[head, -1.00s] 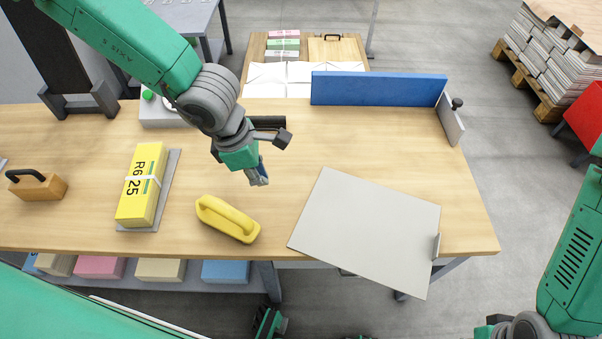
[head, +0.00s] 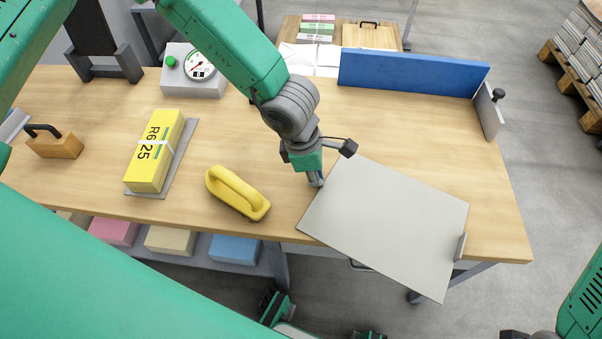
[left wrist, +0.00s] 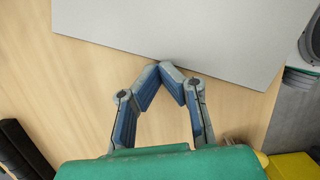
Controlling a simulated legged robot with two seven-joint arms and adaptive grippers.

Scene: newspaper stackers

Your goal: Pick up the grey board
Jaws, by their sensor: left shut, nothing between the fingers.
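The grey board (head: 385,225) lies flat on the wooden table (head: 320,100) at its right front, with its front corner out past the table edge. A small upright tab (head: 460,246) stands at its right edge. My left gripper (head: 316,181) is shut and empty at the board's left edge. In the left wrist view the fingertips (left wrist: 172,68) meet right by the edge of the board (left wrist: 190,30); whether they touch it I cannot tell. At the bottom right of the head view part of my right arm shows; its fingers are not visible.
A yellow handled block (head: 238,194) lies left of the gripper. A yellow bundle (head: 155,152) on a grey plate, a dial scale (head: 195,75) and a wooden handled block (head: 55,143) are further left. A blue fence (head: 412,74) stands at the back. The table's middle is clear.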

